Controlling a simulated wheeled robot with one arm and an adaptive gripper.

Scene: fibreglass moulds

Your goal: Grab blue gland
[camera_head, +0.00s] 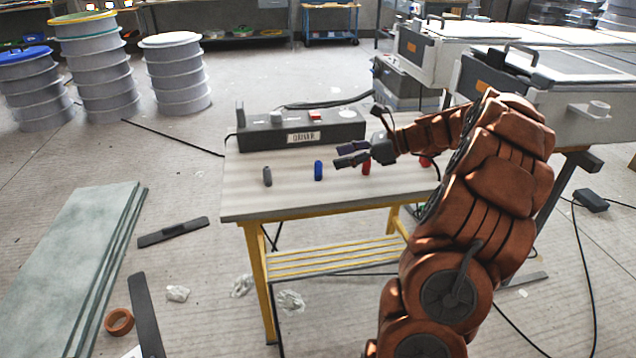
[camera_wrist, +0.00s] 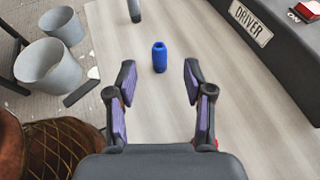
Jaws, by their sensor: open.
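The blue gland (camera_head: 318,171) is a small upright cylinder on the table (camera_head: 290,205). In the wrist view the blue gland (camera_wrist: 159,57) stands ahead of my gripper (camera_wrist: 158,78), roughly centred between the two fingertips and a little beyond them. My gripper (camera_head: 350,154) is open and empty. In the head view it is to the right of the blue gland and above the tabletop. Nothing touches the blue gland.
A dark box labelled DRIVER (camera_head: 302,131) lies along the table's back. The front tabletop is clear.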

